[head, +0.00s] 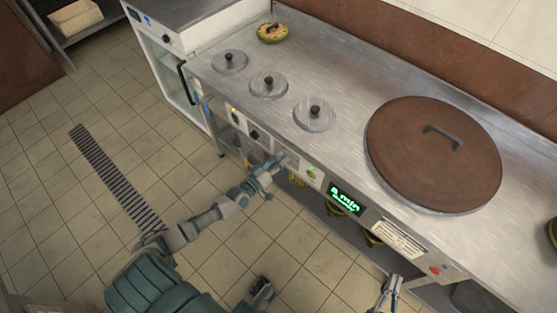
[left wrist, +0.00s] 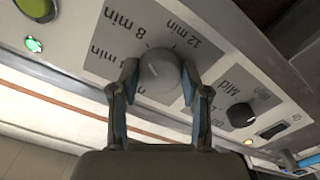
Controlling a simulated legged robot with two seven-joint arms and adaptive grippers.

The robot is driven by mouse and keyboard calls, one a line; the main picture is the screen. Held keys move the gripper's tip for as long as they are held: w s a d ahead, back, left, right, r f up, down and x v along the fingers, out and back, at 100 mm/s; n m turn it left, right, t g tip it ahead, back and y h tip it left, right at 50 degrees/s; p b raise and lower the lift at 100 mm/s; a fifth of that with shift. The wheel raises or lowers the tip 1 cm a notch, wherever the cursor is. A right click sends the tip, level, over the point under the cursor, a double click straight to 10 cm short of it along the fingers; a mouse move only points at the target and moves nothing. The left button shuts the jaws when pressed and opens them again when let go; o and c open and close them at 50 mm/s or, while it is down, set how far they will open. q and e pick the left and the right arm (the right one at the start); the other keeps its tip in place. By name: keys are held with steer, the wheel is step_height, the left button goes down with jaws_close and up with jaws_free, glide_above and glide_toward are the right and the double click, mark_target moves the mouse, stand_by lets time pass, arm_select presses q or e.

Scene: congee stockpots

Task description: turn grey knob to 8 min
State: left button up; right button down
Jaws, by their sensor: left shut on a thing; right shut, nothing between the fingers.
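The grey knob (left wrist: 160,75) sits on a dial plate with minute labels, among them 8 min (left wrist: 118,22) and 12 min (left wrist: 195,33). My left gripper (left wrist: 158,90) is shut on the knob, a finger on each side. A pale line shows on the knob's face, but I cannot tell which label it points at. In the head view my left gripper (head: 272,170) is at the counter's front panel and hides the knob. A green-lit display (head: 346,199) there reads in minutes; its digit is hard to read. My right gripper (head: 390,288) is shut and empty, low near the panel's right end.
A black knob (left wrist: 240,114) labelled Mid is beside the dial plate. A green light (left wrist: 33,45) is on the other side. The steel counter holds a large brown lid (head: 433,165) and several small clear lids, one in front (head: 314,122).

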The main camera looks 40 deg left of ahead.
arm_select(q)
steer(key=shift+f, duration=0.15)
steer(key=o, duration=1.1)
steer(key=shift+o, duration=0.2)
steer(key=shift+a, duration=0.1)
steer(key=s+a, duration=0.1)
steer(key=s, duration=1.1)
